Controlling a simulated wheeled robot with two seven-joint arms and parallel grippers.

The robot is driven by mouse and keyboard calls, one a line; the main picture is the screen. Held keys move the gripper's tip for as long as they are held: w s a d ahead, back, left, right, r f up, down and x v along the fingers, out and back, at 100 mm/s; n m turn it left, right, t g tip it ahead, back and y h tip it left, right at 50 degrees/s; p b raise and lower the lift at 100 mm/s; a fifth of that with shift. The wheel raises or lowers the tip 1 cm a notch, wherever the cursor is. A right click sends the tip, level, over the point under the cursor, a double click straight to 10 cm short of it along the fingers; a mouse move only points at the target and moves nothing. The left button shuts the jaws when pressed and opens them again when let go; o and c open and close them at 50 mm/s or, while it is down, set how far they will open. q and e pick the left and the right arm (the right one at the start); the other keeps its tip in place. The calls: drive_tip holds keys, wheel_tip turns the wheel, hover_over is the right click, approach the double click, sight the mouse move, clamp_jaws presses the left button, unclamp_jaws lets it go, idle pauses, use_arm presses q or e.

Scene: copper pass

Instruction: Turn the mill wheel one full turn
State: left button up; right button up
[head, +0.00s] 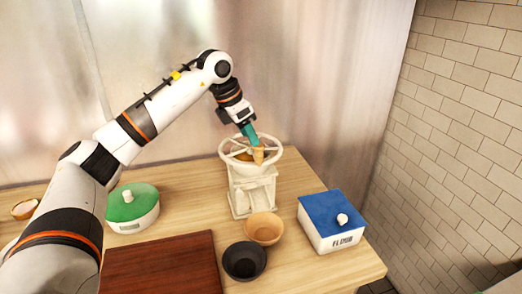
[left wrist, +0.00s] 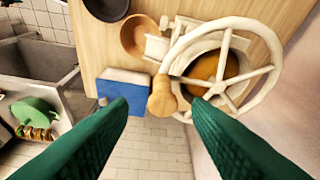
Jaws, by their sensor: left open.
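The mill (head: 252,192) is a cream-white stand on the wooden table, with a flat spoked mill wheel (head: 277,153) on top. A wooden knob (head: 258,156) stands up from the wheel's rim, on the near side in the head view. My left gripper (head: 253,139) comes down over the knob with green fingers. In the left wrist view the gripper (left wrist: 160,102) is open, and the knob (left wrist: 162,97) lies between the fingertips with gaps at both sides. The wheel (left wrist: 274,55) also shows there, over an orange-brown hopper inside. My right gripper is not in view.
A blue-lidded flour box (head: 330,219) stands right of the mill. A wooden bowl (head: 264,228) and a black bowl (head: 244,261) sit in front. A green-lidded pot (head: 132,203) and a red-brown board (head: 160,265) are at left. A metal wall (head: 310,80) rises behind.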

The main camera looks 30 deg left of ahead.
sight(261, 153)
use_arm(q)
drive_tip(key=x, duration=0.2)
drive_tip(key=p+x, duration=0.1)
drive_tip(key=x, duration=0.5)
drive_tip(key=shift+w+p, duration=0.4)
drive_tip(key=shift+w, duration=0.05)
drive_tip(key=shift+f, duration=0.2)
drive_tip(key=shift+w+f, duration=0.1)
drive_tip(key=shift+f, duration=0.05)
drive_tip(key=c, duration=0.6)
clamp_jaws()
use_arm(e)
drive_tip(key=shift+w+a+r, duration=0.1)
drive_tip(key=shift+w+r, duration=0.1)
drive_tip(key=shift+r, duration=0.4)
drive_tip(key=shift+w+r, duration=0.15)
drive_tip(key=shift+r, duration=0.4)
